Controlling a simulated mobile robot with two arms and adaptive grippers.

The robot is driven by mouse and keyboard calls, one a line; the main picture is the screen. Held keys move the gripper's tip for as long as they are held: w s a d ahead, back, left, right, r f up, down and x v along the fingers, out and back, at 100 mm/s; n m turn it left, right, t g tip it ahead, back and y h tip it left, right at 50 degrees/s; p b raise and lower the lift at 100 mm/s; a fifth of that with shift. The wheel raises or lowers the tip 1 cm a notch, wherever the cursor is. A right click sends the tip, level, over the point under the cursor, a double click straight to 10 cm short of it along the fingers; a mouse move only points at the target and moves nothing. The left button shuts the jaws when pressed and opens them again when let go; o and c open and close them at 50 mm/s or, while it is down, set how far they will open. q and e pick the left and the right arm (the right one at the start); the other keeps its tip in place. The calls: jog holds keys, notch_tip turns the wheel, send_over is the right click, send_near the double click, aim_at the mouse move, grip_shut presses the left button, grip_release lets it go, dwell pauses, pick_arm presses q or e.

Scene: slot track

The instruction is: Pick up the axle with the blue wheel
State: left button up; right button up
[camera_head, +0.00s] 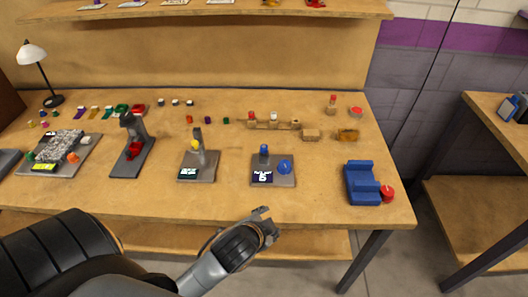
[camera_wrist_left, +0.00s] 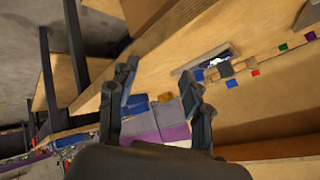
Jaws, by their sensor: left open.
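I cannot make out the axle of the wheel. My left gripper (camera_head: 263,222) is in front of the table's front edge, below and apart from this plate. It is open and empty between its fingers in the left wrist view (camera_wrist_left: 158,72). My right gripper is not in view.
A blue stepped block (camera_head: 361,186) and a red round piece (camera_head: 387,193) stand to the right. A similar plate with a yellow part (camera_head: 195,145) stands to the left. A lamp (camera_head: 34,55) is at the back left.

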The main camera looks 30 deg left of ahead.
pick_arm(q)
jog(key=w+d+r+m+t+h, duration=0.25)
jog(key=w+r+m+t, duration=0.25)
jog(key=w+r+m, duration=0.45)
jog(key=w+d+r+m+t+h, duration=0.2)
jog(key=w+d+r+m+t, duration=0.25)
jog(key=r, duration=0.75)
jog(key=s+d+r+m+g+h, duration=0.1)
jog(key=d+r+m+g+h, duration=0.35)
jog(key=m, duration=0.85)
jog(key=s+d+r+m+g+h, duration=0.1)
jog(key=s+d+r+m+h, duration=0.1)
jog(key=d+m+h, duration=0.65)
jog(key=m+g+y, duration=0.9)
jog(key=m+y, duration=0.8)
jog(key=m, duration=0.9)
send_near(264, 147)
jog(key=p+x, duration=0.3)
jog(key=x, duration=0.5)
jog(key=shift+f, duration=0.25)
jog(key=shift+w+f, duration=0.15)
jog(key=shift+f, duration=0.1)
grip_shut()
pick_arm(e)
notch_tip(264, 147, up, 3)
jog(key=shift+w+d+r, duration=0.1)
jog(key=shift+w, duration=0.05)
